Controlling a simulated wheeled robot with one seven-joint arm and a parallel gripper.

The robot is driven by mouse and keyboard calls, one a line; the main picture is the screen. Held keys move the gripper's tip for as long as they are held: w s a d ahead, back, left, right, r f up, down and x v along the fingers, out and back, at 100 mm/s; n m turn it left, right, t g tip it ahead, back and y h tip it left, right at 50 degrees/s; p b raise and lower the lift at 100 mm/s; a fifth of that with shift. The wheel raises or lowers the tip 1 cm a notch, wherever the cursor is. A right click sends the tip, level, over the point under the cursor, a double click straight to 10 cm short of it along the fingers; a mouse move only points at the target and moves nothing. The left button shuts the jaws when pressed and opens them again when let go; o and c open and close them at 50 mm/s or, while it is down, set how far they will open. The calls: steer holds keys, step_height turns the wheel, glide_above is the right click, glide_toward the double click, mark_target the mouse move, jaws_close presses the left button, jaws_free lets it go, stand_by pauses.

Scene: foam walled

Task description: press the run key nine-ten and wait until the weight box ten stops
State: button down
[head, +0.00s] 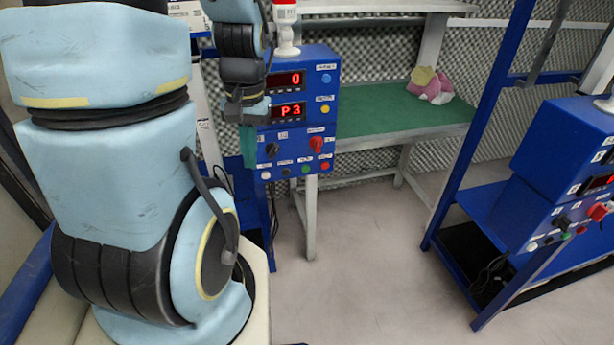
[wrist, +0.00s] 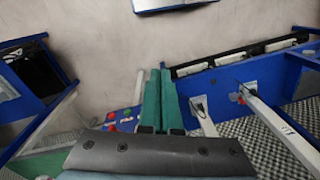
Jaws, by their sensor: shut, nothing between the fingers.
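A blue control box (head: 305,135) stands left of centre in the head view. Its red displays read 0 and P3. It carries several small coloured keys, a black knob (head: 272,149) and a red knob (head: 317,144); the labels are too small to read, so I cannot tell which key is nine-ten. My gripper (head: 249,160) points down at the box's left edge; its green fingers (wrist: 160,75) are together and empty in the wrist view. Part of the box (wrist: 125,120) shows left of the fingers there. I cannot identify weight box ten.
A second blue control box (head: 565,150) on a blue frame stands at the right. A green-topped bench (head: 390,115) behind bears a pink and yellow lump (head: 430,86). A red-and-white lamp (head: 286,25) tops the near box. The grey floor (head: 370,260) between is clear.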

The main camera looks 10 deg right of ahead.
mark_target(306, 169)
steer(key=w+d+f+m+y+b, duration=0.25)
steer(key=f+y+b, duration=0.2)
steer(key=f, duration=0.55)
steer(key=w+d+f+m+y+b, duration=0.15)
steer(key=f+m+y+b, duration=0.35)
steer(key=f, duration=0.5)
steer(key=w+d+f+m+t+y+b, duration=0.1)
steer(key=w+d+m+t+y+b, duration=0.1)
steer(key=d+t+b, duration=0.2)
steer(key=w+d+f+m+t+y+b, duration=0.1)
steer(key=w+d+m+t+b, duration=0.1)
steer(key=d+t, duration=0.4)
steer(key=d+m+b, duration=0.1)
steer(key=d, duration=0.1)
steer(key=shift+d+y+b, duration=0.3)
steer(key=shift+y+b, duration=0.05)
steer(key=shift+w, duration=0.1)
steer(key=w+a+b, duration=0.1)
steer(key=w+b, duration=0.1)
steer(key=w, duration=0.6)
steer(key=shift+w, duration=0.3)
